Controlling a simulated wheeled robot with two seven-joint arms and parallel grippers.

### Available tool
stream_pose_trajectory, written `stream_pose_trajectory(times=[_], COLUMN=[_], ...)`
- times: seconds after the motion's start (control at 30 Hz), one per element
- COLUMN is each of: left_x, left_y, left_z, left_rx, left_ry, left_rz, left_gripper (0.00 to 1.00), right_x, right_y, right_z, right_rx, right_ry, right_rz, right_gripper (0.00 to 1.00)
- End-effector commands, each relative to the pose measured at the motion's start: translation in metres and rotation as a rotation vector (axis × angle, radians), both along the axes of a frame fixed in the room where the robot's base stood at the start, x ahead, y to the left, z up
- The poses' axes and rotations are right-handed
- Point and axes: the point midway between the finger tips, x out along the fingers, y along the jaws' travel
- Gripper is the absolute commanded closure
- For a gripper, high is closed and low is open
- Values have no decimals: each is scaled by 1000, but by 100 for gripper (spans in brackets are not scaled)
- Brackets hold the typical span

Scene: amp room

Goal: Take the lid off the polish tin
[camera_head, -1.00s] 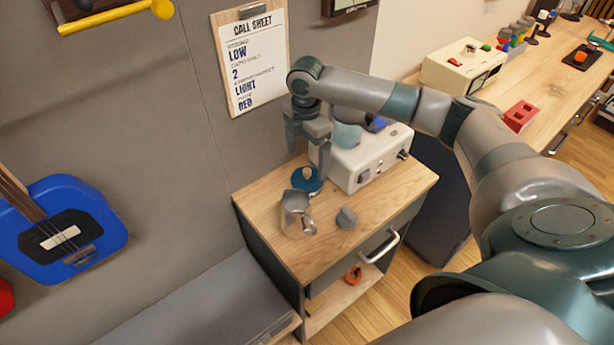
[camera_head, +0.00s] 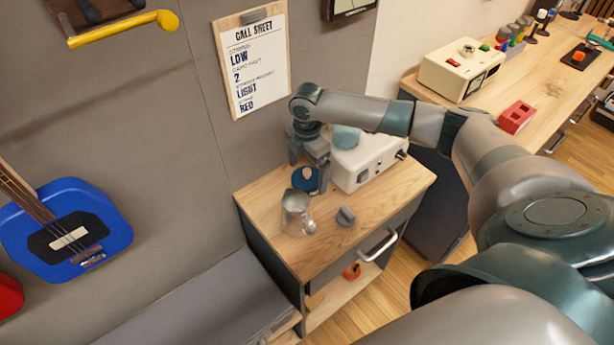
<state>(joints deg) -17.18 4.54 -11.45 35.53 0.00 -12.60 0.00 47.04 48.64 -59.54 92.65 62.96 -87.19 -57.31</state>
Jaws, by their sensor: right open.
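The polish tin appears to be the round blue tin (camera_head: 301,186) near the back left of the small wooden-topped cabinet. Its lid has a pale, tan round knob (camera_head: 306,173) in the middle. My right gripper (camera_head: 309,172) points down at the tin, its fingers open and apart on either side of the knob. One finger covers the right part of the tin. I cannot tell whether the fingers touch the lid. My left gripper is not in view.
A white box with knobs (camera_head: 366,163) stands close at the right. The cabinet top (camera_head: 385,205) is clear at its front right.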

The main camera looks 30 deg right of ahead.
Motion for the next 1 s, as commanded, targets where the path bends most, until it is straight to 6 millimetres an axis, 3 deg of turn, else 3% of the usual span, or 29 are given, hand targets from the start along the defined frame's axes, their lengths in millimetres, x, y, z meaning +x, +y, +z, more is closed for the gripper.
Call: stream_pose_trajectory(times=[0.23, 0.4, 0.43, 0.8, 1.0], left_x=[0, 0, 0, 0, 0], left_y=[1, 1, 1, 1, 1], left_z=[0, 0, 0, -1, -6], left_rx=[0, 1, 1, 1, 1], left_ry=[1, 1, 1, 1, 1], left_rz=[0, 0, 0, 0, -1], left_gripper=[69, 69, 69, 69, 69], right_x=[0, 0, 0, 0, 0], right_y=[0, 0, 0, 0, 0], right_z=[0, 0, 0, 1, 13], right_rx=[0, 0, 0, 0, 1], right_ry=[0, 0, 0, 0, -1], right_rz=[0, 0, 0, 0, 1], right_gripper=[6, 46, 50, 50, 50])
